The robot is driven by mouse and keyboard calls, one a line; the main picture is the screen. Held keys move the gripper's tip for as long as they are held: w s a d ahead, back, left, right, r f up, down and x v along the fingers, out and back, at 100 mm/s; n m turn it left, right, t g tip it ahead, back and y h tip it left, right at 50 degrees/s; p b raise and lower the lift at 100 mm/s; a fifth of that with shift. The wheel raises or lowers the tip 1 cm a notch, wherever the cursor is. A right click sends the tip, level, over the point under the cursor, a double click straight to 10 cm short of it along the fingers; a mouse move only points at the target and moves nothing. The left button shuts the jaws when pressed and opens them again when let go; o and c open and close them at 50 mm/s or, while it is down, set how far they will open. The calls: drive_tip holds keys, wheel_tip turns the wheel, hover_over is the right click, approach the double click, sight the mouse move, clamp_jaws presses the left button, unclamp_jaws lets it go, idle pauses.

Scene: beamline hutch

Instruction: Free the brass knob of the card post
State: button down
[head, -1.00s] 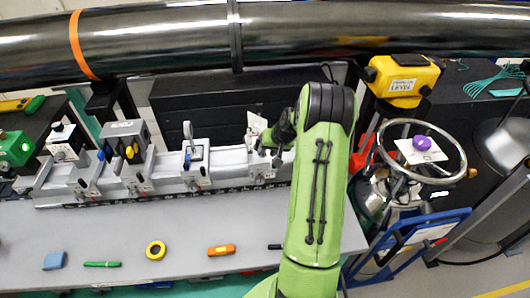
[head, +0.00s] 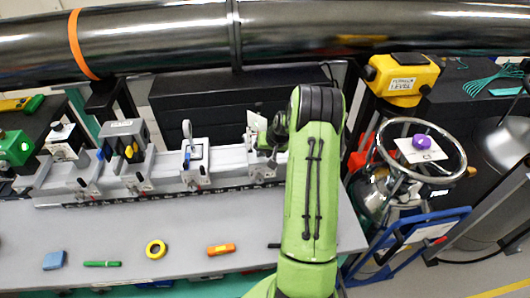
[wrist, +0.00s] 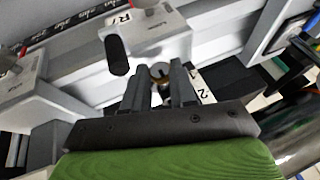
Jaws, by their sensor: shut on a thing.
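The card post stands at the right end of the rail, with its white card (head: 253,121) upright and partly behind my gripper (head: 268,143). In the wrist view, my gripper (wrist: 163,84) has its two dark fingers close together around a small round brass knob (wrist: 159,70). The knob's front end shows between the fingertips, and the rest is hidden. A black lever (wrist: 116,55) sticks out of a pale carriage just left of the fingers. In the head view, my gripper hides the knob.
The grey rail (head: 225,160) carries several other posts to the left, including a ring-shaped one (head: 189,140). A gas cylinder with a handwheel (head: 462,160) stands at right.

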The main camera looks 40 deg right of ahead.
drive_tip(key=shift+w+a+n+g+h+b, duration=0.15)
drive_tip(key=shift+g+h+b, duration=0.15)
drive_tip(key=shift+h+b, duration=0.25)
drive_tip(key=shift+w+a+n+g+h+b, duration=0.15)
drive_tip(key=shift+g+h+b, duration=0.15)
drive_tip(key=shift+h+b, duration=0.2)
drive_tip(key=shift+a+n+g+h+b, duration=0.2)
drive_tip(key=shift+n+g+h+b, duration=0.1)
drive_tip(key=shift+g+h+b, duration=0.7)
drive_tip(key=shift+h, duration=0.25)
drive_tip(key=c, duration=1.2)
unclamp_jaws()
drive_tip(key=v, duration=1.5)
drive_tip(key=shift+s+r, duration=0.2)
drive_tip(key=shift+r, duration=0.2)
